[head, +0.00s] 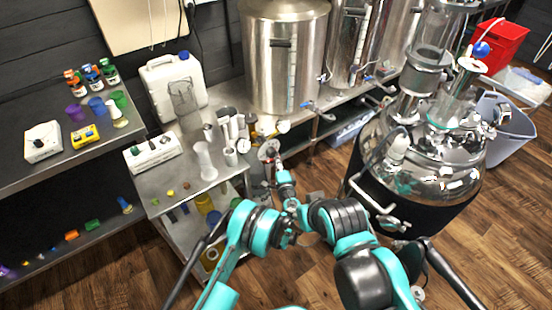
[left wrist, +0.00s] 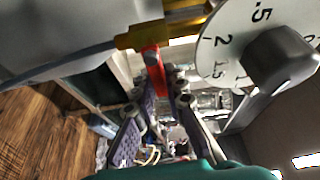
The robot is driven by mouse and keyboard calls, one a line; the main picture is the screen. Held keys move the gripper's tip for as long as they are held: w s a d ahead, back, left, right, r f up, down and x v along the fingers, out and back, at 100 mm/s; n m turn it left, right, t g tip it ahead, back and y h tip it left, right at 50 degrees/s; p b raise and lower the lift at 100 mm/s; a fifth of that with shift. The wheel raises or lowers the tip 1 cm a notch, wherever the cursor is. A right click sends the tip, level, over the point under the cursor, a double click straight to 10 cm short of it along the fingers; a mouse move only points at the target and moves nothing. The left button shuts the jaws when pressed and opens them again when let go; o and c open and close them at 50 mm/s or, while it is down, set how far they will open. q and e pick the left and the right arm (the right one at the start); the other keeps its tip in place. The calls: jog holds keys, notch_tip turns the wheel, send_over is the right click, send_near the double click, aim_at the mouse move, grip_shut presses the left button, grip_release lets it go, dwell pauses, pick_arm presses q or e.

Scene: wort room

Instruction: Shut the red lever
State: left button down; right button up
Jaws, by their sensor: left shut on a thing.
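The red lever (left wrist: 154,66) hangs from a brass valve body (left wrist: 150,36) in the left wrist view. My left gripper (left wrist: 161,92) is shut on the lever's free end, with a finger on either side of it. In the head view my left gripper (head: 272,162) is small and partly hidden by my own wrist, beside the steel shelf's right end. The lever is too small there to make out its angle. My right gripper cannot be made out in either view.
A white numbered dial (left wrist: 222,45) with a grey knob sits close right of the valve. A steel shelf (head: 185,195) with cylinders stands left of the gripper. A large shiny vessel (head: 430,170) stands at right. Wooden floor (head: 130,265) is open in front.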

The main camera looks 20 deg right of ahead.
pick_arm(q)
jog(key=c, duration=1.5)
grip_release()
jog(key=shift+w+a, duration=0.1)
jog(key=shift+c, duration=0.2)
jog(key=s, duration=0.7)
jog(key=shift+s+a, duration=0.15)
jog(key=shift+s, duration=0.1)
